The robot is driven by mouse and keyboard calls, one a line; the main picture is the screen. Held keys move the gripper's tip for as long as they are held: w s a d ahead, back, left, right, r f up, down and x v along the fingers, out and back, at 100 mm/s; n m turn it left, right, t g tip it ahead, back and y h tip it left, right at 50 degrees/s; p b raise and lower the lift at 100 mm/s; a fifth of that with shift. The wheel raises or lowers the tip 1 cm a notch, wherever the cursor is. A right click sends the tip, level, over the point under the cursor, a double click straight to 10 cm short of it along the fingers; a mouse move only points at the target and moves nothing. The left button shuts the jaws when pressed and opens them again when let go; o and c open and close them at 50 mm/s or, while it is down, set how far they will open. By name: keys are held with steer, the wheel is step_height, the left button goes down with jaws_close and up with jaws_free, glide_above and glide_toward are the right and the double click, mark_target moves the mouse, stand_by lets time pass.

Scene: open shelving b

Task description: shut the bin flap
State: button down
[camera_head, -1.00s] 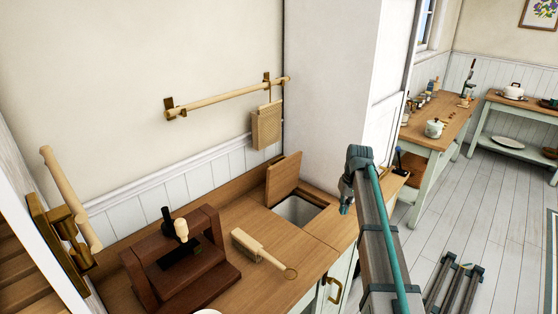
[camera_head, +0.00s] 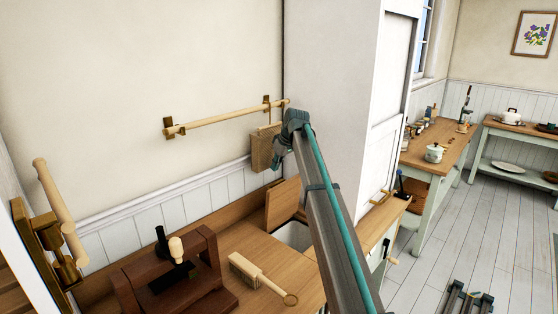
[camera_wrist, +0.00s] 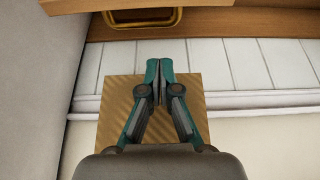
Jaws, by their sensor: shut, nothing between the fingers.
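The wooden bin flap (camera_head: 282,202) stands raised, tilted back towards the wall, behind the pale square bin opening (camera_head: 294,236) in the counter. My arm hides the right part of both. My gripper (camera_head: 281,160) is above the flap, in front of the hanging woven board. In the wrist view my gripper (camera_wrist: 160,66) is shut and empty, its fingertips together. A wooden edge (camera_wrist: 80,5) with a brass handle (camera_wrist: 142,18) shows at the top there, beyond the fingertips; it looks like the flap. I see no contact between gripper and flap.
The woven board (camera_head: 262,150) hangs from a wooden wall rail (camera_head: 225,119), close to my gripper. A brush (camera_head: 262,278) and a dark wooden press (camera_head: 175,275) stand on the counter left of the bin. A white wall column (camera_head: 335,90) rises to the right.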

mark_target(279, 199)
steer(key=p+x, duration=0.1)
steer(key=x, duration=0.4)
steer(key=shift+p, duration=0.3)
steer(key=s+d, duration=0.1)
steer(key=s+d+p, duration=0.1)
steer(key=d, duration=0.1)
steer(key=shift+s+f+p, duration=0.1)
steer(key=shift+f+p, duration=0.2)
steer(key=shift+f, duration=0.05)
steer(key=shift+d+f, duration=0.1)
steer(key=shift+f, duration=0.05)
steer(key=shift+s, duration=0.15)
